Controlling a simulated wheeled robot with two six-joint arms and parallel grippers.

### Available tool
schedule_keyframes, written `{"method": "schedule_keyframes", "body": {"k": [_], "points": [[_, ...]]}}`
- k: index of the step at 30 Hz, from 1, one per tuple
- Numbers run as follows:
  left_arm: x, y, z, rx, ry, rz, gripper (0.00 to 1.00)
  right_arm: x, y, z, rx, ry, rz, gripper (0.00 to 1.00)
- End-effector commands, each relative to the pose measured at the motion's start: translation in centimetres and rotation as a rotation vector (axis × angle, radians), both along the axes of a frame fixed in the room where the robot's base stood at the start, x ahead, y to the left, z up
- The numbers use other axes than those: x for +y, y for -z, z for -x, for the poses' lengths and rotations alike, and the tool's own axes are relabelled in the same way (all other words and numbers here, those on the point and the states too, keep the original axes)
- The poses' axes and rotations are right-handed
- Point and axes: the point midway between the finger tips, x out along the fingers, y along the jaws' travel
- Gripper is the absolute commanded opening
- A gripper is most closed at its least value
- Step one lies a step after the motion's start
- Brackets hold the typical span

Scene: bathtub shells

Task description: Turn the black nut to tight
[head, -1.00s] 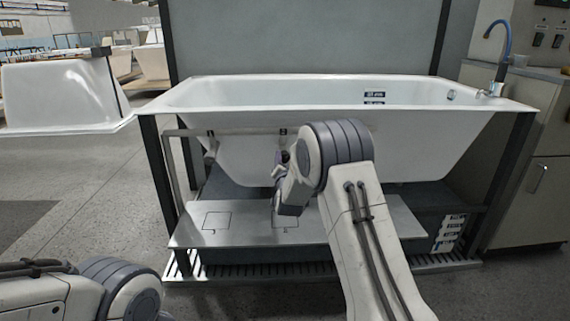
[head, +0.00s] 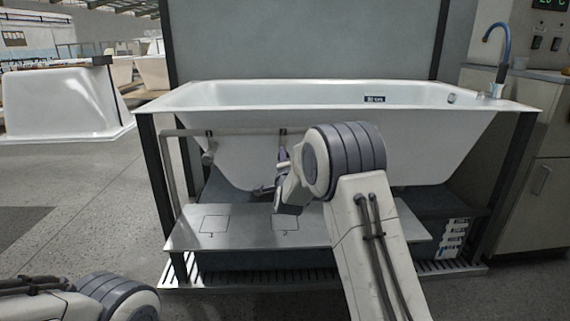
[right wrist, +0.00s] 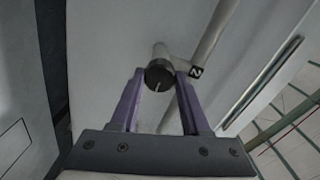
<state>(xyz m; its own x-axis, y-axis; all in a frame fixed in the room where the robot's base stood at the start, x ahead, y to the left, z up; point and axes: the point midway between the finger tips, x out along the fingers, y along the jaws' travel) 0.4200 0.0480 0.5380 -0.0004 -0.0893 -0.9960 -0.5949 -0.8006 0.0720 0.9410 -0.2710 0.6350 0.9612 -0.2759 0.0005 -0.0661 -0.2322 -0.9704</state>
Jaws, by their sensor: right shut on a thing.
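The black nut (right wrist: 159,75) shows in the right wrist view as a dark round cap with a pale line on its face, at the end of a pale pipe fitting (right wrist: 178,62). My right gripper (right wrist: 160,80) has its purple fingers on both sides of the nut and is shut on it. In the head view the right gripper (head: 281,158) is partly hidden behind my right wrist, in front of the tub, and the nut cannot be made out there. My left arm shows at the lower left; its gripper is out of view.
The white bathtub (head: 250,98) rests in a dark frame (head: 158,190). A metal shelf (head: 250,225) lies below the pipe. Another pipe fitting (head: 209,155) hangs left of my gripper. Cabinets (head: 535,190) stand at right; the floor at left is open.

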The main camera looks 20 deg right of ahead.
Motion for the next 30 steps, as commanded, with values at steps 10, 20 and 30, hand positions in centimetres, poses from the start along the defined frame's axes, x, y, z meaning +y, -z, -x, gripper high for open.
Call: {"method": "schedule_keyframes", "body": {"k": [10, 20, 30], "points": [[0.00, 0.24, 0.00, 0.000, 0.000, 0.000, 0.50, -0.12, 0.12, 0.07, -0.007, 0.003, -0.037, 0.00], [0.00, 0.24, 0.00, 0.000, 0.000, 0.000, 0.50, -0.13, 0.14, 0.08, -0.007, 0.003, -0.037, 0.73], [0.00, 0.18, 0.00, 0.000, 0.000, 0.000, 0.50, 0.03, 0.04, 0.10, -0.008, 0.000, -0.034, 0.76]]}}
